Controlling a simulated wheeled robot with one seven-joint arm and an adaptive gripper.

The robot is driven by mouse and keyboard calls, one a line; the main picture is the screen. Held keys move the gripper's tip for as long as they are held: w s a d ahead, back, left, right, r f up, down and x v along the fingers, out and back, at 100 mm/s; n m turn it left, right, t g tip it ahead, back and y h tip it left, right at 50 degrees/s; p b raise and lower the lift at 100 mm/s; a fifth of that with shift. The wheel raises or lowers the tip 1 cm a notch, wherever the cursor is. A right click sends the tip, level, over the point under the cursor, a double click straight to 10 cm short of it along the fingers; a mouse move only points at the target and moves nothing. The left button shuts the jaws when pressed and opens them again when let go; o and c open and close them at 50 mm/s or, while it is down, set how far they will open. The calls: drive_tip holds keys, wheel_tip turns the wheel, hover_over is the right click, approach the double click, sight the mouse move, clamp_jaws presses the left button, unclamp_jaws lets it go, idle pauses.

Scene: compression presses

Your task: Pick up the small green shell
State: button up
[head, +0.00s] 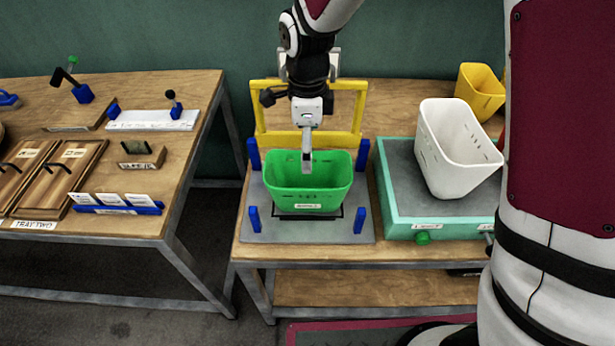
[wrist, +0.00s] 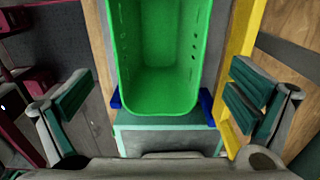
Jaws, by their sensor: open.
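The small green shell (head: 310,195) is an open, bucket-like bin with a white label on its front. It stands upright on a grey plate (head: 270,230) between blue corner posts. My gripper (head: 307,165) points down over the shell's opening in the head view. In the wrist view the shell (wrist: 163,85) lies between the two wide-apart fingers of my gripper (wrist: 160,100), with a gap on each side. The gripper is open and empty. How far the fingertips are above the rim is hard to tell.
A yellow frame (head: 258,120) stands close behind the shell. A white shell (head: 450,145) sits tilted on a teal-edged press (head: 400,200) to the right, with a yellow bin (head: 480,88) behind it. A second table (head: 110,180) with trays and fixtures is at the left.

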hover_over(308, 181)
drive_tip(key=s, duration=0.4)
wheel_tip(308, 181, down, 12)
drive_tip(key=shift+f+p, duration=0.15)
drive_tip(key=shift+p, duration=0.15)
drive_tip(key=shift+s, duration=0.1)
drive_tip(key=c, duration=0.9)
drive_tip(key=shift+c, duration=0.4)
